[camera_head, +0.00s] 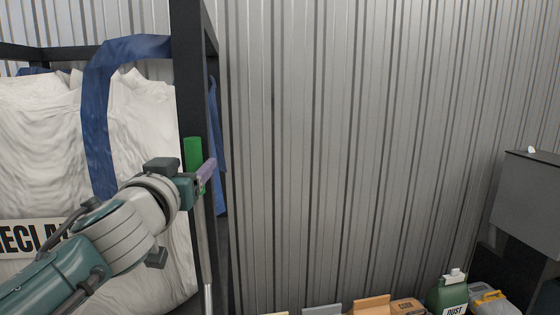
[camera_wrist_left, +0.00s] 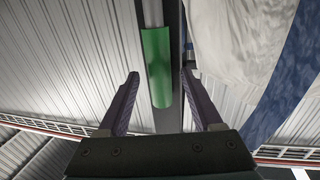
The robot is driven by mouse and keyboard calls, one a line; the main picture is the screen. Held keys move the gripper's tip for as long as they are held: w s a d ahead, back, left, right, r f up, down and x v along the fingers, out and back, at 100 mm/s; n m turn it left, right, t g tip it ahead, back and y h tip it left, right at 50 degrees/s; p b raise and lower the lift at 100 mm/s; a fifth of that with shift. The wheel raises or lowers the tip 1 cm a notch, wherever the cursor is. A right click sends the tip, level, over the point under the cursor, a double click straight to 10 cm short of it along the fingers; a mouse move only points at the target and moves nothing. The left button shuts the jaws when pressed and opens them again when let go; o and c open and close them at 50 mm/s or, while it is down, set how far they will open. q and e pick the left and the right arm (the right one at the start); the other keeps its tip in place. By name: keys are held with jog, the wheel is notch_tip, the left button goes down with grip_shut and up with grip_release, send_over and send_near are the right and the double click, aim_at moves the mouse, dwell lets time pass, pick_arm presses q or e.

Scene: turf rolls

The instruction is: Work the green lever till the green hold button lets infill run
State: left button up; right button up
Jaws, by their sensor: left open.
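The green lever grip (camera_head: 193,152) is a green cylinder on a grey rod beside the dark frame post. It also shows in the left wrist view (camera_wrist_left: 157,65), where it stands between the tips of my two purple fingers. My left gripper (camera_head: 207,171) is open at the grip, and it also shows in the left wrist view (camera_wrist_left: 161,77). The fingers stand apart on either side of the grip, with gaps visible, and I cannot tell how deep it sits between them. No green hold button can be made out. My right gripper is not in view.
A white bulk bag (camera_head: 40,130) with a blue strap (camera_head: 97,130) hangs inside a dark frame (camera_head: 187,70). A grey box (camera_head: 530,195) stands at the right. A green jug (camera_head: 447,297) and cartons (camera_head: 372,305) line the bottom. The corrugated wall is behind.

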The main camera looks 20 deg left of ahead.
pick_arm(q)
jog(key=shift+w, duration=0.1)
grip_shut()
dwell(0.5)
dwell(0.9)
